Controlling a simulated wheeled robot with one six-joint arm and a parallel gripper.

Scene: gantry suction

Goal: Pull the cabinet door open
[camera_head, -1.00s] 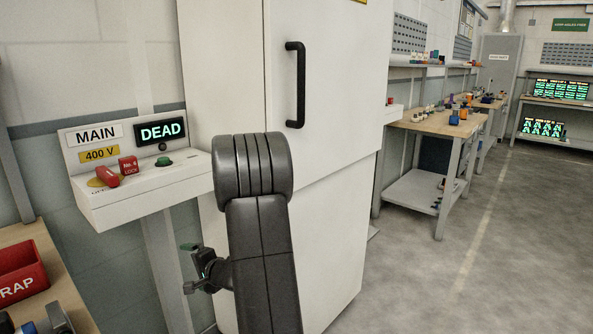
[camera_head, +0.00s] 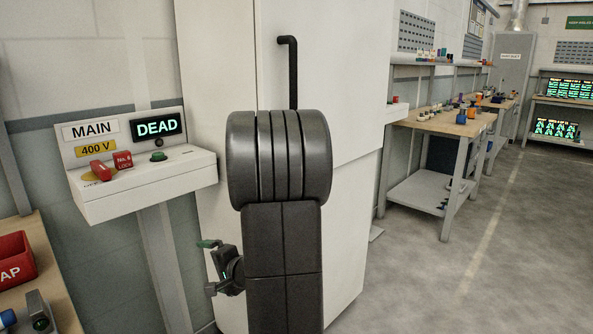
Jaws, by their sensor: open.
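The tall white cabinet has its door (camera_head: 352,90) shut. A black vertical bar handle (camera_head: 293,72) is on the door near its left edge; its lower end is hidden behind my dark arm. My gripper (camera_head: 207,266) shows low, left of the arm and in front of the lower cabinet, apart from the handle and well below it. It is open with nothing seen between its fingers. Part of it is hidden by the arm.
Left of the cabinet is a white control box (camera_head: 150,185) with a DEAD display (camera_head: 157,127) and a red lock (camera_head: 124,160). A bench with a red bin (camera_head: 14,262) is at lower left. Workbenches (camera_head: 440,122) stand right; the floor (camera_head: 440,275) there is clear.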

